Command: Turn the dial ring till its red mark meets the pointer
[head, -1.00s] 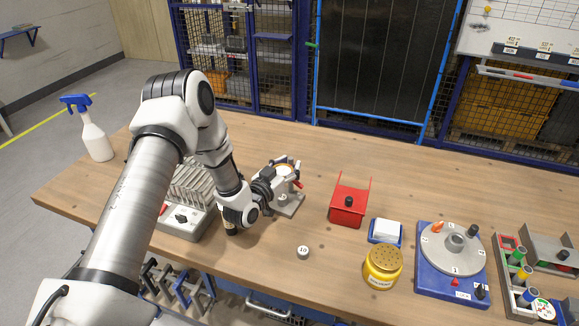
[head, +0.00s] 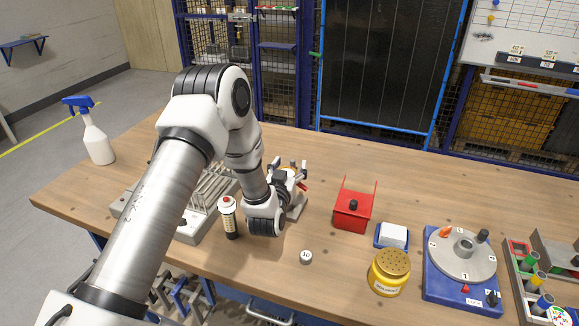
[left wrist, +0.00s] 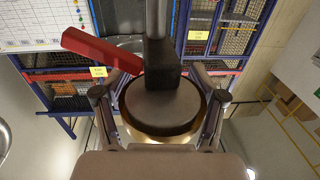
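My left gripper (head: 290,165) is at a small fixture with a grey base plate (head: 297,212) and a red lever (head: 302,187). In the left wrist view its fingers stand spread on either side of a round dark grey part (left wrist: 163,112), with a dark block and the red lever (left wrist: 100,50) above it. Gaps show beside the part; I cannot tell if the fingers touch it. No red mark or pointer is clear there. At the right, a numbered grey disc (head: 446,262) sits on a blue base (head: 433,290) with a red wedge (head: 466,289) at its front. My right gripper is not in view.
A red box (head: 352,212), a yellow jar (head: 388,274) and a small round weight (head: 306,257) are to the right. A spray bottle (head: 97,143) is far left.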

